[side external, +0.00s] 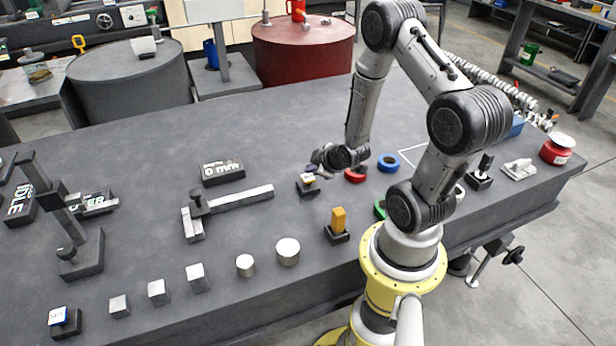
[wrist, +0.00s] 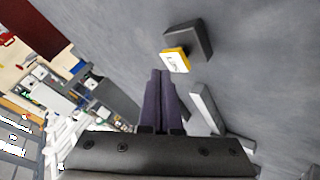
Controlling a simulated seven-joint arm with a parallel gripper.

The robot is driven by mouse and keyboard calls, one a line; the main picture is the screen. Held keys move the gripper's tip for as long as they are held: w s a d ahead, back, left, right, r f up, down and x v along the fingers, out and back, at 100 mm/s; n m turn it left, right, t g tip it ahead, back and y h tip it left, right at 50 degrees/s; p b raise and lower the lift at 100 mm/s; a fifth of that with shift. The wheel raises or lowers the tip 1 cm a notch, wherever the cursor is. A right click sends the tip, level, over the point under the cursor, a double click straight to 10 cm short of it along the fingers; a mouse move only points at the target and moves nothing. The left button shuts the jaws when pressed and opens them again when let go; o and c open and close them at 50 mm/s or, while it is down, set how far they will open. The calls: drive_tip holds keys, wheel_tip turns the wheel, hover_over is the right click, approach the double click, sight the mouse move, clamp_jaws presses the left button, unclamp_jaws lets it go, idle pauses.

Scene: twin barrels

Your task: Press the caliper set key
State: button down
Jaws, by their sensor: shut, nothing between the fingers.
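A black block with a blue-edged white key (side external: 65,318) stands at the near left corner of the table; its label looks like "SET". A slide caliper (side external: 232,200) lies mid-table, in front of a display (side external: 222,172) reading "0 MM". A small dark block with a yellow-edged white key (side external: 308,185) stands right of the caliper; its label is too small to read. That key also shows in the wrist view (wrist: 176,59). My gripper (side external: 318,163) is shut and empty, close above this yellow-edged key. In the wrist view its fingertips (wrist: 161,73) are beside the key; contact cannot be told.
An orange upright piece on a dark base (side external: 338,220) stands nearby. Red (side external: 355,175) and blue (side external: 388,162) rings lie right of my gripper. Several metal blocks and cylinders (side external: 197,278) line the front edge. A dark stand (side external: 82,250) is at left.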

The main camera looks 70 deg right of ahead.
sight(311, 179)
drive_tip(key=shift+r, duration=0.15)
drive_tip(key=shift+r, duration=2.5)
